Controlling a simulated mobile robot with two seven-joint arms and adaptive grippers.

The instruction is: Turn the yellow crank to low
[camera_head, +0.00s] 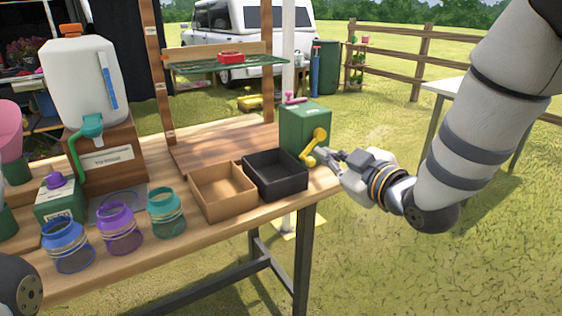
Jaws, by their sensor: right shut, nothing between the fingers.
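The yellow crank (316,146) is on the front of a green box (303,126) at the right end of the wooden table. Its arm slants from a round knob at upper right down to an end at lower left. My right gripper (324,156) reaches in from the right, with its fingertips right beside the lower part of the crank. It is shut and empty. I cannot tell whether the fingertips touch the crank. No low marking is readable. My left gripper is out of view.
A black tray (276,191) and a brown tray (222,208) stand left of the green box. Blue (67,262), purple (119,243) and teal jars (164,227) stand along the front edge. A white jug (84,85) sits on a wooden stand. Right of the table is open grass.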

